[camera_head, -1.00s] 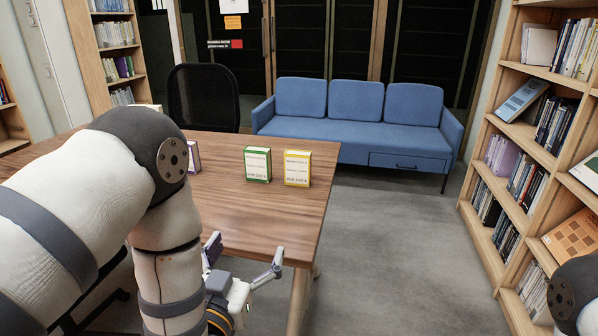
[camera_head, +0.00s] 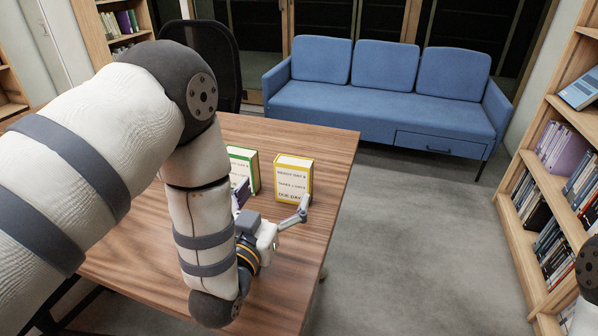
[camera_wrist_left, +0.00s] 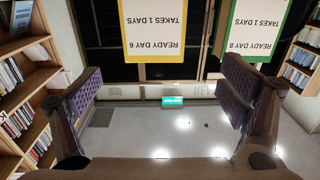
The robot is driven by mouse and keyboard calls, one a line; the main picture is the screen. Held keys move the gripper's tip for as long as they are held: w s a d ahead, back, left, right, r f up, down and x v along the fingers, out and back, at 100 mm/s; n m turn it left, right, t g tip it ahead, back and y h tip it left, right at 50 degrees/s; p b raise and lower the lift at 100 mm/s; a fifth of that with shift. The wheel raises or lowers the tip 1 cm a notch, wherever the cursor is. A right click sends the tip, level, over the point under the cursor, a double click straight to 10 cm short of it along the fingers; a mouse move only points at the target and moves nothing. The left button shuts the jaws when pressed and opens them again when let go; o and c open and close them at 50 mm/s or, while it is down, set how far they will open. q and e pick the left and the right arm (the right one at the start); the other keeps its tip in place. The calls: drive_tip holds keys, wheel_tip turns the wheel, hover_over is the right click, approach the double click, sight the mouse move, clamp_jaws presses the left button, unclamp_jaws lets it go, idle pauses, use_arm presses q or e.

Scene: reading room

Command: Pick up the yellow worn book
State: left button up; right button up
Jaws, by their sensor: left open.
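The yellow book (camera_head: 293,178) stands upright on the wooden table, its pale printed face towards me. It also shows upside down at the top middle of the left wrist view (camera_wrist_left: 153,30). My left gripper (camera_head: 272,202) is open and empty, just on the near side of the yellow book. In the left wrist view its two purple padded fingers (camera_wrist_left: 162,88) are spread wide, and the book shows beyond the gap between them. A green book (camera_head: 243,168) stands just left of the yellow one, partly hidden by my left gripper. My right gripper is out of view.
The wooden table (camera_head: 165,235) ends close to the right of the yellow book. A blue sofa (camera_head: 385,95) stands behind, and a bookshelf (camera_head: 548,205) stands at the right. A black chair (camera_head: 215,55) is behind the table. The floor between table and shelf is clear.

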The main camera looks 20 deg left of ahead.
sight(291, 170)
use_arm(q)
drive_tip(key=w, duration=0.6)
drive_tip(key=w+d+b, duration=0.1)
drive_tip(key=w, duration=0.3)
drive_tip(key=shift+r, duration=0.15)
drive_tip(key=c, duration=1.4)
